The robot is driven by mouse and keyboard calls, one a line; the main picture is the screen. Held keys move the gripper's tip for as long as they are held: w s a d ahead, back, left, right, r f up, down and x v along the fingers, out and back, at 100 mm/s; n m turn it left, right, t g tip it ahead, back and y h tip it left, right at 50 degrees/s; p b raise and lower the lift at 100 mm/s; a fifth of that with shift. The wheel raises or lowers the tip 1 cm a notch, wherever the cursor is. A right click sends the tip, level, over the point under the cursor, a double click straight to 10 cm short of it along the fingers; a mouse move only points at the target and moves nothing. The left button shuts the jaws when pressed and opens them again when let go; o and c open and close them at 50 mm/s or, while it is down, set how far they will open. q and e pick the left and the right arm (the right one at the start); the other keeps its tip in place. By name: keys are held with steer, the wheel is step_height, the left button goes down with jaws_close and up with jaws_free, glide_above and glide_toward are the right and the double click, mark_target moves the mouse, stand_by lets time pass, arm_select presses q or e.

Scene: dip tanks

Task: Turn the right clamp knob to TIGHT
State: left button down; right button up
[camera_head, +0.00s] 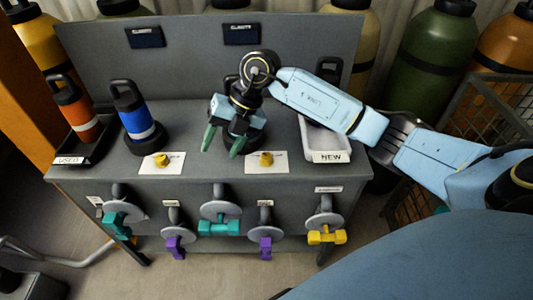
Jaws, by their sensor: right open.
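The right clamp knob (266,159) is small and yellow and sits on a white label card (281,166) on the grey bench top. Its pointer setting is too small to read. My right gripper (224,143) points down with its green fingers spread and empty, above the bench to the left of this knob and apart from it. Behind the gripper, a dark round base (238,141) is partly hidden. A second yellow knob (162,160) sits on a card further left, in front of a blue cylinder (138,122) standing in a black base. My left gripper is not in view.
An orange cylinder (77,112) stands in the dark USED tray (70,160). A white NEW tray (331,145) lies under my right forearm. Valves with teal, purple and yellow handles (327,236) stick out of the bench front. A back panel (190,65) rises behind.

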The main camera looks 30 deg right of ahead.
mark_target(267, 156)
steer(key=d+r+m+h, duration=0.2)
steer(key=d+h, duration=0.4)
steer(key=d, duration=0.6)
steer(key=shift+m+g, duration=0.3)
steer(key=shift+g, duration=0.1)
steer(key=f, duration=0.4)
steer(key=f+b, duration=0.1)
steer(key=f, duration=0.3)
steer(key=f+b, duration=0.1)
steer(key=f, duration=0.4)
steer(key=shift+w+d+f, duration=0.1)
steer(key=shift+w+d, duration=0.05)
steer(key=shift+w, duration=0.25)
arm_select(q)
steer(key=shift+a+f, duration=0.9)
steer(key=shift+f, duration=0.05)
arm_select(e)
steer(key=c, duration=1)
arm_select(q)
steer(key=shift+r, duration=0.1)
